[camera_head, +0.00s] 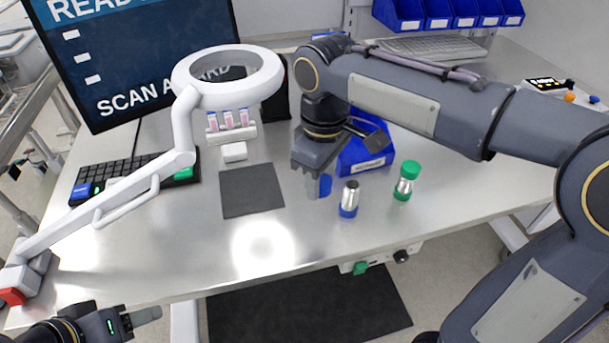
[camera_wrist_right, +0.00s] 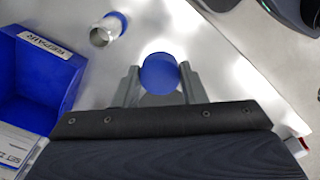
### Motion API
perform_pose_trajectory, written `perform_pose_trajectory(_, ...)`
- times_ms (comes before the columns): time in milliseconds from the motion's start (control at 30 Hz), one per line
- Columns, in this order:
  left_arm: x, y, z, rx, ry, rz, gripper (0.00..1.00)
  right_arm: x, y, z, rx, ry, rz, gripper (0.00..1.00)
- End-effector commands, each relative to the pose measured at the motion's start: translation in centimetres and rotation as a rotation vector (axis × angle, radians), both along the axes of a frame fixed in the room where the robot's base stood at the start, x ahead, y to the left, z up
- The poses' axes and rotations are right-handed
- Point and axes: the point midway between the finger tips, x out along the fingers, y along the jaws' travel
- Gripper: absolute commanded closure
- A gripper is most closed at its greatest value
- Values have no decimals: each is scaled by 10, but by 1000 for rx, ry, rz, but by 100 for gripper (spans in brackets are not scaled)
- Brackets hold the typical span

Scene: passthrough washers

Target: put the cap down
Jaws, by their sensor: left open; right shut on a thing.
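A round blue cap (camera_wrist_right: 158,72) sits between the two fingertips of my right gripper (camera_wrist_right: 160,80), which is shut on it. In the head view the cap (camera_head: 325,184) shows at the tips of my right gripper (camera_head: 319,184), low over the steel table. I cannot tell whether it touches the table. A silver container with a blue lower end (camera_head: 349,199) stands to the right of the gripper. It also shows in the right wrist view (camera_wrist_right: 104,32). My left gripper (camera_head: 143,318) is open and empty at the lower left, off the table's front edge.
A blue bin (camera_head: 362,158) labelled REPAIR in the right wrist view stands behind the cap. A green-capped container (camera_head: 406,181) stands farther right. The front table strip is clear.

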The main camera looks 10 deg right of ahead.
Motion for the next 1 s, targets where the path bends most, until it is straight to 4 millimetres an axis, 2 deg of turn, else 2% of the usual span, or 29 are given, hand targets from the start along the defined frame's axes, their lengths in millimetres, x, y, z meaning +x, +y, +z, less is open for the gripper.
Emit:
perform_pose_trajectory(300, 0, 0, 13, 1, 0, -2, 45, 77, -12, -34, -3, 5, -3, 90)
perform_pose_trajectory(500, 0, 0, 15, 1, 1, -3, 45, 106, -17, -71, -3, 4, -2, 90)
perform_pose_trajectory(833, 0, 0, 17, 1, 1, -3, 45, 127, -20, -98, -3, 4, -2, 90)
perform_pose_trajectory(1000, 0, 0, 16, 1, 1, -3, 45, 125, -19, -121, -2, 2, 0, 90)
